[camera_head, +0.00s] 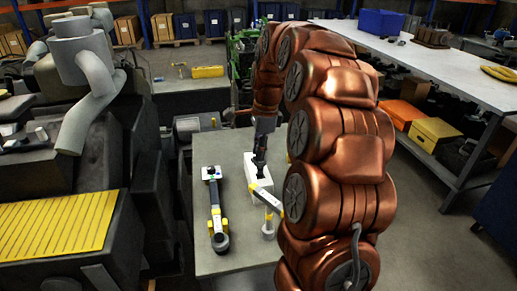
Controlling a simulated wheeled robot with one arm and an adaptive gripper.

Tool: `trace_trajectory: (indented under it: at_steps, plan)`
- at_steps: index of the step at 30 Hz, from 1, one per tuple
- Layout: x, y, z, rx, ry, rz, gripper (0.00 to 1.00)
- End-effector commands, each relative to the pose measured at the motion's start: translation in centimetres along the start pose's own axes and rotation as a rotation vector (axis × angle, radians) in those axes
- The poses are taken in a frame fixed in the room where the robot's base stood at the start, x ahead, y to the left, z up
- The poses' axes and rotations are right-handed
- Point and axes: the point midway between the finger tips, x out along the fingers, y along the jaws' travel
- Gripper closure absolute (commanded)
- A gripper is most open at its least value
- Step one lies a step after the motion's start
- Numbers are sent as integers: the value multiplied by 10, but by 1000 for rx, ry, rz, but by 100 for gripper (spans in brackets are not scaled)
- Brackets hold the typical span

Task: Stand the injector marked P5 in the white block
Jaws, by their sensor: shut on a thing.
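The white block (250,168) stands on the grey table, near the middle of the view. My gripper (260,169) points down right over the block, close to its top. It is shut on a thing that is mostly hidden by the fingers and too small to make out. I cannot read any P5 mark, and I cannot tell whether the held thing is in the block or just above it.
On the grey table (238,252), a long dark tool with yellow bands (217,215) lies left of the block. A grey part with yellow ends (267,200) is just in front of it. A large engine (95,140) stands left; a long workbench (450,75) is right.

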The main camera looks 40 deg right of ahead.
Motion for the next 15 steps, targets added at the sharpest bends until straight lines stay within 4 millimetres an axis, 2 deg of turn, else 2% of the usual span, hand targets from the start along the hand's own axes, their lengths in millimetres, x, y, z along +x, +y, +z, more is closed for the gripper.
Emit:
trace_trajectory:
  at_steps: [15]
  plan:
    - [15, 0, -2, 0, 0, 1, 100]
